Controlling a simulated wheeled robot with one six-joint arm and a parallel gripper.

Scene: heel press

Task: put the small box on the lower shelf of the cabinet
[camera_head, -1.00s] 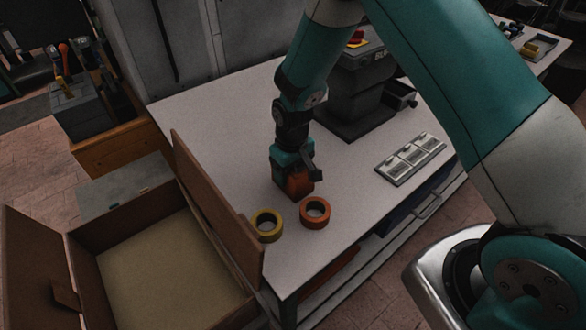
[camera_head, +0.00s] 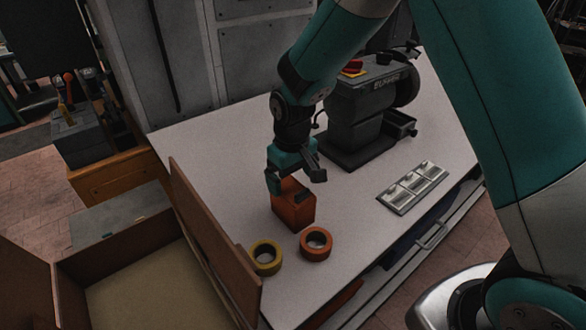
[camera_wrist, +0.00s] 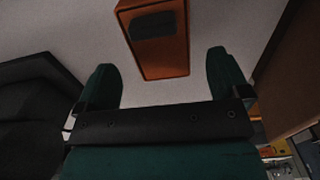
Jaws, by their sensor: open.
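The small box (camera_head: 294,210) is orange and stands upright on the white worktable, behind two tape rolls. My gripper (camera_head: 295,178) is open, just above and behind the box in the head view, and hides part of its top. In the wrist view the box (camera_wrist: 160,55) lies ahead of the two spread fingers (camera_wrist: 165,80), with a dark patch on its face. The fingers appear apart from the box. A grey cabinet (camera_head: 190,60) stands behind the table; no lower shelf is visible.
A yellow tape roll (camera_head: 265,257) and an orange tape roll (camera_head: 316,244) sit in front of the box. A dark machine (camera_head: 357,125) and a metal tray (camera_head: 413,188) stand to the right. An open brown carton (camera_head: 215,250) borders the table's left side.

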